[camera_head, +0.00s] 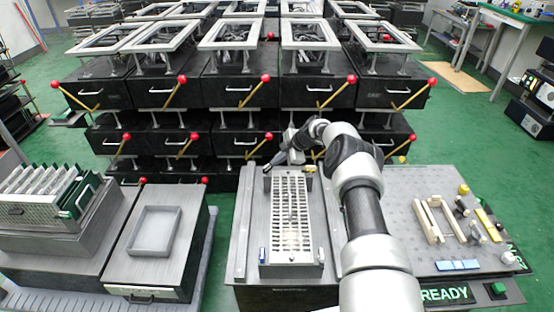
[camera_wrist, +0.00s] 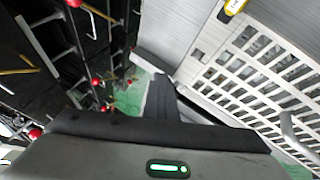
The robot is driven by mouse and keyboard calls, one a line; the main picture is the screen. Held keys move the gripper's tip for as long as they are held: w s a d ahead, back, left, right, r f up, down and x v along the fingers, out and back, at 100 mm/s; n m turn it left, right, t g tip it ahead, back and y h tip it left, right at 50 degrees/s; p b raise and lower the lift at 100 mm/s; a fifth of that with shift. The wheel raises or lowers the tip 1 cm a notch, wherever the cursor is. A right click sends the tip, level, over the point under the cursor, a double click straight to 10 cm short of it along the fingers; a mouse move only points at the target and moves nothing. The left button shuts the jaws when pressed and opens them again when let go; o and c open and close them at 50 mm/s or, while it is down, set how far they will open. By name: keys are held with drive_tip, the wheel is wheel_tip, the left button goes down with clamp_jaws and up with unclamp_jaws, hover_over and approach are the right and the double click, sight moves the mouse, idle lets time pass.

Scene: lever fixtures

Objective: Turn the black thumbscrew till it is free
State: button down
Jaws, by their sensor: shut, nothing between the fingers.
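I cannot clearly pick out the black thumbscrew in either view. The slotted light metal panel (camera_head: 273,215) lies in a grey fixture in the middle of the head view. It also shows at the right of the wrist view (camera_wrist: 232,82). My gripper (camera_head: 268,166) is at the far left corner of this panel, low over the fixture. In the wrist view my gripper (camera_wrist: 160,95) shows as dark fingers, shut with nothing between them. My arm covers the right side of the fixture in the head view.
A pegboard bench (camera_head: 405,215) with cream blocks and small parts stands on the right. A grey tray (camera_head: 155,232) and a rack of green boards (camera_head: 50,190) stand on the left. Black boxes with red-knobbed levers (camera_head: 240,92) fill the space behind the fixture.

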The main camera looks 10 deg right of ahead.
drive_tip(key=shift+s+a+r, duration=0.15)
drive_tip(key=shift+s+a, duration=0.05)
drive_tip(key=shift+a, duration=0.2)
drive_tip(key=shift+s+a+r, duration=0.15)
drive_tip(key=shift+a, duration=0.2)
drive_tip(key=w+d+p+v, duration=0.1)
drive_tip(key=p+v, duration=0.3)
drive_tip(key=v, duration=1.3)
drive_tip(key=s+d+f+m+h+p, duration=0.1)
drive_tip(key=d+f+m+h, duration=0.15)
drive_tip(key=d+f, duration=0.2)
drive_tip(key=t+y+p, duration=0.1)
drive_tip(key=y+p, duration=0.1)
drive_tip(key=p, duration=0.3)
approach(276, 184)
drive_tip(key=shift+h, duration=0.25)
drive_tip(key=w+a+f+b, duration=0.1)
drive_tip(key=w+a+f, duration=0.1)
drive_tip(key=w+a+f+b, duration=0.1)
drive_tip(key=w+a+f, duration=0.1)
drive_tip(key=shift+w, duration=0.3)
drive_tip(key=w, duration=0.2)
drive_tip(key=shift+w+d+r, duration=0.2)
drive_tip(key=shift+w, duration=0.05)
drive_tip(key=shift+w+r+b, duration=0.1)
drive_tip(key=shift+w+b, duration=0.2)
drive_tip(key=shift+w, duration=0.3)
